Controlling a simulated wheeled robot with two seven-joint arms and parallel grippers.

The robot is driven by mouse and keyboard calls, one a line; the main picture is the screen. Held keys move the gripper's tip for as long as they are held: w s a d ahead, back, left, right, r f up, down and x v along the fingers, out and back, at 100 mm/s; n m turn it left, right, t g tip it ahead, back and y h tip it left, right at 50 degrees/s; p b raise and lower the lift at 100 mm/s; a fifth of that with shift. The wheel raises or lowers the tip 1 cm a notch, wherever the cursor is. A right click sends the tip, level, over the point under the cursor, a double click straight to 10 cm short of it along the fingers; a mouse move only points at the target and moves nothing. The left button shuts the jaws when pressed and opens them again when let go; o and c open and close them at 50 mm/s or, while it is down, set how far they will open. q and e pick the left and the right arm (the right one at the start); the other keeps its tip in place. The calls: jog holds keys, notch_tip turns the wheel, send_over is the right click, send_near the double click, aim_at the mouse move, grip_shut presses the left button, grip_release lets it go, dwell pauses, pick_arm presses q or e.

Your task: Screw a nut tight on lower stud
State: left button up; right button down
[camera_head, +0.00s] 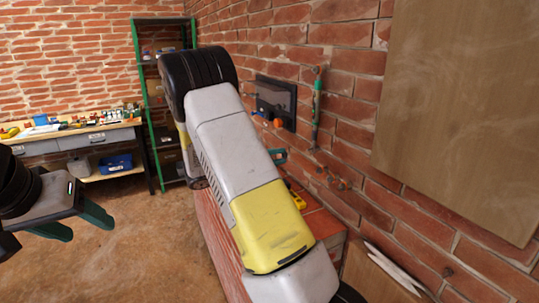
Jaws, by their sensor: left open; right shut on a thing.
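My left gripper (80,222) is open and empty at the left edge, its teal fingers apart over the bare floor. My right arm (235,150) crosses the middle and hides most of its own gripper. A small teal piece beside the brick wall, which looks like the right gripper's fingers (279,157), shows past the arm. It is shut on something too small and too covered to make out. Small fittings (343,185) stick out low on the wall, right of those fingers. I cannot tell which is the lower stud, and I cannot make out a nut.
A dark wall panel (276,98) with orange parts and a teal-handled tool (316,100) hang above. A large wooden board (460,110) covers the wall at right. A yellow item (297,200) lies on the brick ledge (322,222). A workbench (90,138) and green shelf (148,120) stand behind.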

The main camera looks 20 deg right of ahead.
jog(key=d, duration=0.7)
jog(key=shift+w+d, duration=0.15)
jog(key=shift+w, duration=0.15)
jog(key=shift+d, duration=1.2)
dwell(2.5)
jog(key=c, duration=0.9)
grip_release()
jog(key=shift+c, duration=0.2)
jog(key=a, duration=0.5)
jog(key=shift+s, duration=0.15)
